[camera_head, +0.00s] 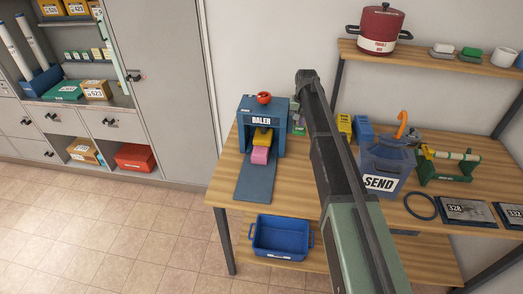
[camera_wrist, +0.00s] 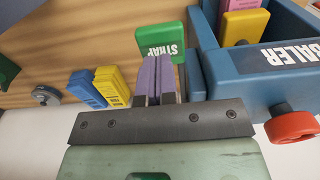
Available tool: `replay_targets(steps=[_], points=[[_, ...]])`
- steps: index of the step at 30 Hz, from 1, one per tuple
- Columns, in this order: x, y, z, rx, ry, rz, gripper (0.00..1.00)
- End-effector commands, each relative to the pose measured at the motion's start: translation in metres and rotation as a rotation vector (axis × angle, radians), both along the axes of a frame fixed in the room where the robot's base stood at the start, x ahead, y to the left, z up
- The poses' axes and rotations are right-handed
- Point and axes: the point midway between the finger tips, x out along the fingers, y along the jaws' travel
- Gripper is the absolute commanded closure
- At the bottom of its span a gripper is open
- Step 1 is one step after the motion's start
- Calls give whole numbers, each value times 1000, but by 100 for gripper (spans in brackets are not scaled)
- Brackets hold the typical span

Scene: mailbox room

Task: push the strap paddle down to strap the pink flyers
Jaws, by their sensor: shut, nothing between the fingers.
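The blue baler (camera_head: 268,108) stands on the wooden table, and its side also shows in the wrist view (camera_wrist: 268,88). The pink flyers (camera_head: 259,157) lie inside it under a yellow block (camera_head: 262,138); the wrist view shows both the pink (camera_wrist: 240,4) and the yellow (camera_wrist: 242,28). The green strap paddle (camera_wrist: 158,37), marked STRAP, sticks out beside the baler. My gripper (camera_wrist: 158,60) is shut and empty, with its purple fingertips overlapping the paddle's lower edge in the wrist view. I cannot tell whether they touch it. The head view does not clearly show the fingers.
A red knob (camera_wrist: 291,126) projects from the baler close to my gripper's right. Yellow (camera_wrist: 112,86) and blue (camera_wrist: 86,88) boxes stand to its left. The blue SEND container (camera_head: 385,166) stands right of my arm. A blue bin (camera_head: 280,238) sits on the lower shelf.

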Motion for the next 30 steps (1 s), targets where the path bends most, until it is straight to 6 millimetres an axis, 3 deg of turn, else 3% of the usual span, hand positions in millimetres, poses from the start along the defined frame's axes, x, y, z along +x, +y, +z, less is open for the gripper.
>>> replay_targets(steps=[9,22,30], points=[[0,0,-19,0,0,0,100],[0,0,-21,0,0,0,100],[0,0,-33,0,0,0,100]])
